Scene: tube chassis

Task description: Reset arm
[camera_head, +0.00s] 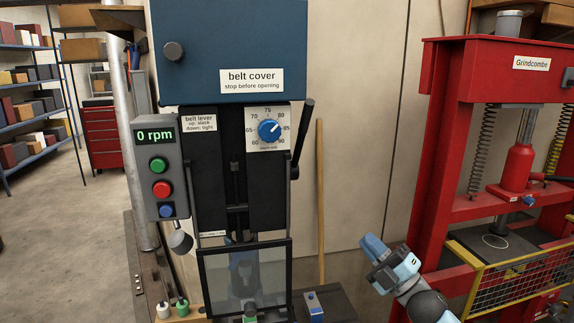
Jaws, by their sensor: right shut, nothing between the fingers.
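My right gripper (372,245) is at the lower right, in front of the pale wall, between the drill press and the red press. It points up and to the left. Its fingers are shut with nothing in them, and it stands apart from everything around it. My right arm comes in from the bottom edge behind it. My left gripper and arm are not in view.
A drill press stands centre-left with a blue belt cover (225,45), a control box (160,190) reading 0 rpm, a depth dial (268,129), a black lever (303,135) and a clear guard (215,275). The red press (450,75) stands at right, with a yellow-framed mesh guard (500,285).

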